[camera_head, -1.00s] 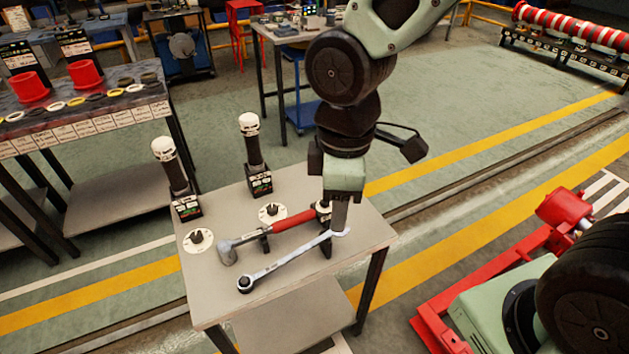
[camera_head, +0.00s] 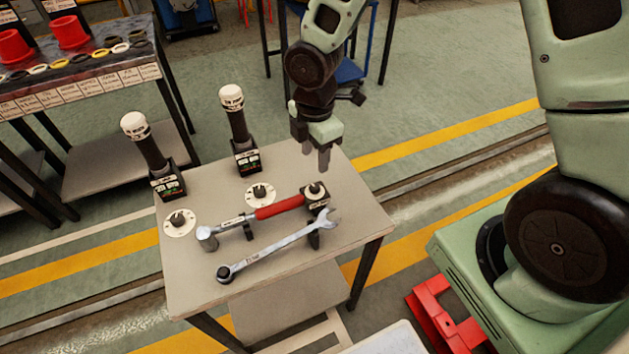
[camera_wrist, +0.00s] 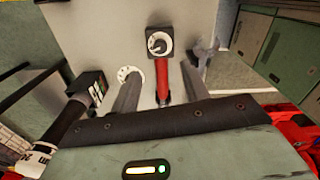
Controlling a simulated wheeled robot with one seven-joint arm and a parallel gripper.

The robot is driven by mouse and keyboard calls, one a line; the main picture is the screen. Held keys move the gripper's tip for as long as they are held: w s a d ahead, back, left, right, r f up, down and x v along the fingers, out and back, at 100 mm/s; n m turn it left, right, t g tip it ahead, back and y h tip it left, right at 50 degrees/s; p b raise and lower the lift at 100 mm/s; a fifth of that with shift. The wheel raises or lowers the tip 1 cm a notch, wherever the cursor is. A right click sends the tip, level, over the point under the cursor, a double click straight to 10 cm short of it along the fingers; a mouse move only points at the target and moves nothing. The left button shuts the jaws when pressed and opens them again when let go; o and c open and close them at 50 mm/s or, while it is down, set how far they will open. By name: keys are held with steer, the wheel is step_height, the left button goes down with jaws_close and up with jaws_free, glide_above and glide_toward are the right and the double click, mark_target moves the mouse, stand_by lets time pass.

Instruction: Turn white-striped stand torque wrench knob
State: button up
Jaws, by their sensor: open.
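A torque wrench with a red handle (camera_head: 280,207) lies across a stand on the grey table. At the handle's right end a black block carries a round black knob (camera_head: 316,190). In the wrist view this knob (camera_wrist: 158,42) sits in a white ring on a dark square block, at the end of the red handle (camera_wrist: 163,80). My gripper (camera_head: 316,160) is open and empty, above the table's back right part, behind the knob and apart from it. In the wrist view its fingers (camera_wrist: 160,78) appear on either side of the red handle, with the knob beyond the tips.
A combination wrench (camera_head: 280,247) lies in front of the torque wrench. Two upright black tools with white caps, left (camera_head: 148,150) and right (camera_head: 238,125), stand behind.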

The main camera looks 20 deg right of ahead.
mark_target(315, 186)
step_height(315, 186, down, 10)
steer(key=shift+r, duration=0.1)
stand_by(0.4)
steer(key=c, duration=1)
